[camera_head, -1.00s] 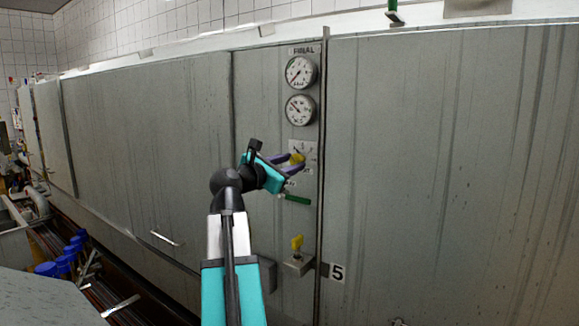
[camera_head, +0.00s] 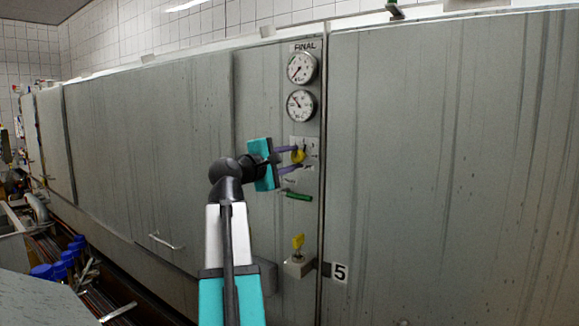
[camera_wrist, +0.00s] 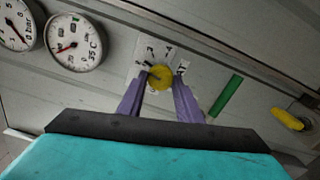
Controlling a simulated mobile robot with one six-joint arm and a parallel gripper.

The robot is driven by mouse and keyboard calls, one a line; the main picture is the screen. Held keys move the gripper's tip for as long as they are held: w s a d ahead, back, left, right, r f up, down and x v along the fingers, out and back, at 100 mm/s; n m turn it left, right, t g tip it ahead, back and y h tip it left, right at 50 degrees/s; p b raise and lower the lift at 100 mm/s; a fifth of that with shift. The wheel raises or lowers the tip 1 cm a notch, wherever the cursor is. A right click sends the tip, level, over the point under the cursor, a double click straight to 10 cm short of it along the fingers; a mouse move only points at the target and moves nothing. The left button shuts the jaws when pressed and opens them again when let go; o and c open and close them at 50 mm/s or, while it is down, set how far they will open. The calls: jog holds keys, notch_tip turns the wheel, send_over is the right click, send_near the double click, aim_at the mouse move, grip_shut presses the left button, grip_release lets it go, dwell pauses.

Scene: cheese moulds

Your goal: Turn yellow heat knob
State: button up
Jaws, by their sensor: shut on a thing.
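The yellow heat knob (camera_head: 298,156) sits on a pale dial plate (camera_head: 312,148) on the grey panel, below two round gauges. In the wrist view the knob (camera_wrist: 161,77) shows as a round yellow disc on the plate with dark marks around it. My gripper (camera_head: 297,158) reaches it from the left, with one purple finger above the knob and one below. In the wrist view the fingers (camera_wrist: 160,90) come up on either side of the knob and are shut on it. The finger tips partly cover the knob's sides.
Two gauges (camera_head: 301,86) sit above the knob. A green handle (camera_head: 298,196) is just below it, and a yellow valve lever (camera_head: 298,242) on a small box is lower down. A vertical panel edge (camera_head: 323,180) runs close on the right.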

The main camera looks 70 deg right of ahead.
jog(key=shift+r+m+b, duration=0.2)
jog(key=shift+m+b, duration=0.45)
jog(key=shift+m, duration=0.55)
jog(key=o, duration=0.7)
jog(key=shift+d, duration=0.1)
jog(key=o, duration=0.3)
jog(key=shift+d+f, duration=0.1)
jog(key=shift+o, duration=0.2)
jog(key=shift+f, duration=0.1)
jog(key=shift+a, duration=0.2)
